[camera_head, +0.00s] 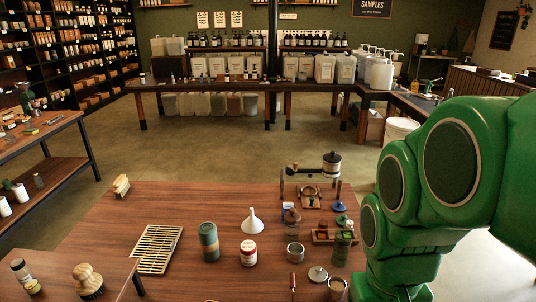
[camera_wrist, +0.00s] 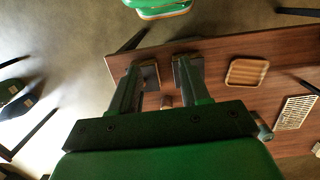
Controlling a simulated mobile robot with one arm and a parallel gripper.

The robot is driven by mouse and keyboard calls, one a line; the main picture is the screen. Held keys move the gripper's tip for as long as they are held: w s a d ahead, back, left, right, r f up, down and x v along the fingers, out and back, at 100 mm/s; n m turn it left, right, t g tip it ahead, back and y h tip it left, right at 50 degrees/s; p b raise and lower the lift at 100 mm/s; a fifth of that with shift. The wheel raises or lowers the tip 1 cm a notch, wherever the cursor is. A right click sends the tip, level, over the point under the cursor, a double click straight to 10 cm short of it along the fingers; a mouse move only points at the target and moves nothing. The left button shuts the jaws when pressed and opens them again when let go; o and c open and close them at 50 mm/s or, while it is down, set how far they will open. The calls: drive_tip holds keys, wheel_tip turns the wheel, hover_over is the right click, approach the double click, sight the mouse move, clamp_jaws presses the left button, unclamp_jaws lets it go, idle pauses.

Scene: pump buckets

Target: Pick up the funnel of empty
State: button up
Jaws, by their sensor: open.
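A white funnel (camera_head: 251,222) stands on the wooden table (camera_head: 110,215) in the head view, mouth down with its spout pointing up. It is behind a white and red jar (camera_head: 248,252) and right of a dark green canister (camera_head: 209,242). I see no second funnel. My gripper (camera_wrist: 169,73) shows in the wrist view with its two fingers apart and nothing between them. It is over a table edge, left of a small wooden tray (camera_wrist: 247,72). The funnel is not clearly visible in the wrist view. My gripper is out of the head view.
A slatted rack (camera_head: 157,249) lies left of the canister. A brush (camera_head: 89,280) is at front left. Bottles, a glass jar (camera_head: 295,252) and a metal-framed device (camera_head: 312,182) crowd the table's right side. The table's back left is mostly clear.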

drive_tip(key=w+d+t+h, duration=0.15)
drive_tip(key=w+t, duration=0.25)
drive_tip(key=w, duration=1.4)
drive_tip(key=n+t+y, duration=0.6)
drive_tip(key=t+y, duration=0.2)
drive_tip(key=t, duration=0.1)
hover_over(252, 212)
drive_tip(key=s+d, duration=0.2)
drive_tip(key=s, duration=0.2)
drive_tip(key=f, duration=2.6)
drive_tip(key=shift+s+d+f, duration=0.15)
drive_tip(key=shift+d+f, duration=0.1)
drive_tip(key=shift+y, duration=0.25)
drive_tip(key=shift+x, duration=4)
drive_tip(key=shift+d, duration=0.15)
drive_tip(key=shift+c, duration=0.2)
clamp_jaws()
